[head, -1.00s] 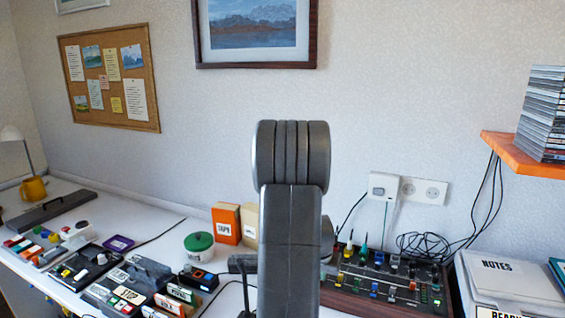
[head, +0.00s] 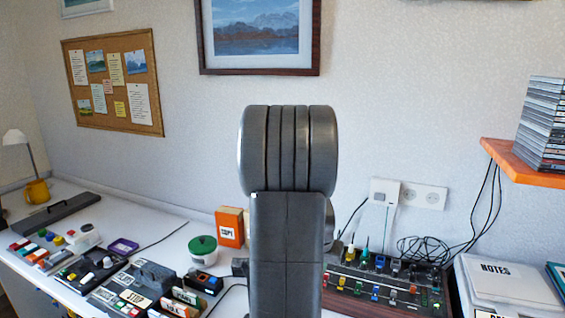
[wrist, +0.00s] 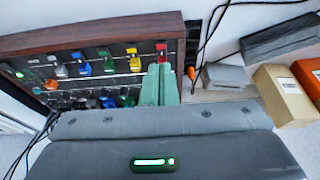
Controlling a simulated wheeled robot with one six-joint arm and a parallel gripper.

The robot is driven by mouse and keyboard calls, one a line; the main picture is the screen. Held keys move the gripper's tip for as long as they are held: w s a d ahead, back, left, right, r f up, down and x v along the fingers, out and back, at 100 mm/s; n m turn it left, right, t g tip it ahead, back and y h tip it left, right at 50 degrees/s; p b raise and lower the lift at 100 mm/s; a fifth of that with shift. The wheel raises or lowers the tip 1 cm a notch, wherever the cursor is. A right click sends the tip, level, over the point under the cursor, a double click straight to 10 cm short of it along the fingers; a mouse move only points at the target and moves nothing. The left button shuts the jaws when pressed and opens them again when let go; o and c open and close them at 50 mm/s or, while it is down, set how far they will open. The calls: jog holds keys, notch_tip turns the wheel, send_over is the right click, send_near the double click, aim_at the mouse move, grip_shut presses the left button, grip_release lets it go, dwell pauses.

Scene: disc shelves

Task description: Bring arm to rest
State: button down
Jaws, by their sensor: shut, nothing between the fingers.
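My arm (head: 287,230) stands upright in the middle of the head view, its rounded joint in front of the wall. My gripper is hidden behind the arm there. In the wrist view my gripper (wrist: 160,72) shows as two greenish fingers close together, shut and empty. The same panel, with several coloured knobs, stands on the desk right of my arm in the head view (head: 385,290).
An orange box (head: 229,227) and a green-lidded tub (head: 203,250) stand left of my arm. Switch boxes (head: 140,285) crowd the desk further left. An orange shelf (head: 512,160) bears a stack of discs (head: 542,122) at right. A notes box (head: 505,280) sits below it.

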jog(key=s+v, duration=0.1)
jog(key=v, duration=0.3)
jog(key=b+x, duration=0.1)
jog(key=x, duration=0.4)
jog(key=w+b+x, duration=0.1)
jog(key=x, duration=0.4)
jog(key=w+b+x, duration=0.1)
jog(key=x, duration=0.4)
jog(key=shift+w+d+r, duration=0.2)
jog(key=shift+d+r, duration=0.05)
jog(key=shift+r, duration=0.2)
jog(key=shift+s+a, duration=0.25)
jog(key=shift+s, duration=0.6)
jog(key=shift+r+p, duration=0.5)
jog(key=shift+p, duration=0.35)
jog(key=p, duration=0.2)
jog(key=w+p, duration=0.1)
jog(key=p, duration=0.1)
jog(key=shift+d+r, duration=0.2)
jog(key=shift+r, duration=0.1)
jog(key=p, duration=0.2)
jog(key=shift+w+r+g+p, duration=0.1)
jog(key=shift+r+g+p, duration=0.15)
jog(key=shift+g+p, duration=0.1)
jog(key=shift+p, duration=0.35)
